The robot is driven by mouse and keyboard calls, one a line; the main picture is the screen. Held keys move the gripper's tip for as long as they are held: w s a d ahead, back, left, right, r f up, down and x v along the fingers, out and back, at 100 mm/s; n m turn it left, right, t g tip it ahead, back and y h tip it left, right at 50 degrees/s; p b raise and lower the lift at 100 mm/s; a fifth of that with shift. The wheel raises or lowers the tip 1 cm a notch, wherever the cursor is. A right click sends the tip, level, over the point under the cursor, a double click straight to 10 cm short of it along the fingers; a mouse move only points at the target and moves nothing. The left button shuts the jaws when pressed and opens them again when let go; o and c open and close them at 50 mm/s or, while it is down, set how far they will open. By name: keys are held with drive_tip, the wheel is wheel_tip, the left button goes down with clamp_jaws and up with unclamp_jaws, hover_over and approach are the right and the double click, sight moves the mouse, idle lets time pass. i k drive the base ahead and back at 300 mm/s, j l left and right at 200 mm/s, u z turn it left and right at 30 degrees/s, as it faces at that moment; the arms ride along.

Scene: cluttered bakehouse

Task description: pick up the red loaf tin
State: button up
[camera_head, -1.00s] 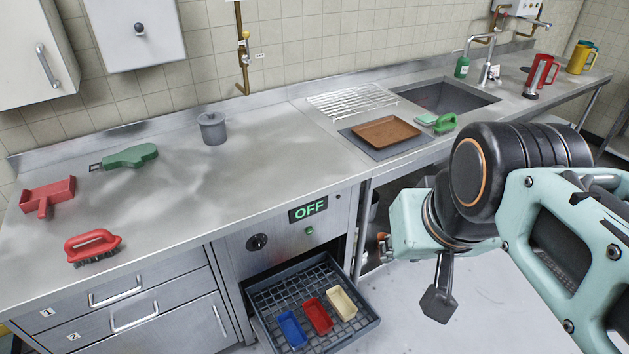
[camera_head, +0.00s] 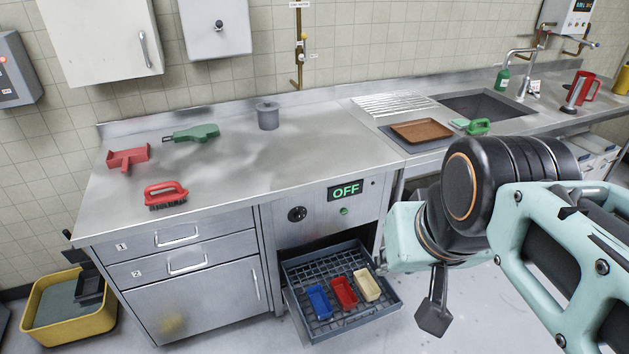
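The red loaf tin (camera_head: 344,292) stands in the pulled-out dark rack drawer (camera_head: 298,262) below the OFF panel. It sits between a blue tin (camera_head: 319,302) on its left and a cream tin (camera_head: 366,286) on its right. My gripper (camera_head: 434,316) shows only in part, at the lower end of my arm, to the right of the drawer and apart from the tins. One dark finger pad hangs down; the rest is hidden behind my arm, so I cannot tell whether it is open.
A steel counter (camera_head: 250,165) holds a red brush (camera_head: 166,194), a red scoop (camera_head: 128,157), a green tool (camera_head: 192,134) and a grey pot (camera_head: 267,116). A brown tray (camera_head: 421,131) lies by the sink (camera_head: 487,106). A yellow tub (camera_head: 70,325) stands on the floor at left.

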sight(348, 300)
drive_tip(key=u, duration=2.6)
drive_tip(key=k+l+u, duration=0.1)
drive_tip(key=u, duration=0.25)
drive_tip(key=k+l+u, duration=0.15)
drive_tip(key=l+u, duration=0.2)
drive_tip(key=k+l, duration=1.55)
drive_tip(key=l, duration=0.2)
drive_tip(key=k+l, duration=0.8)
drive_tip(key=l, duration=0.1)
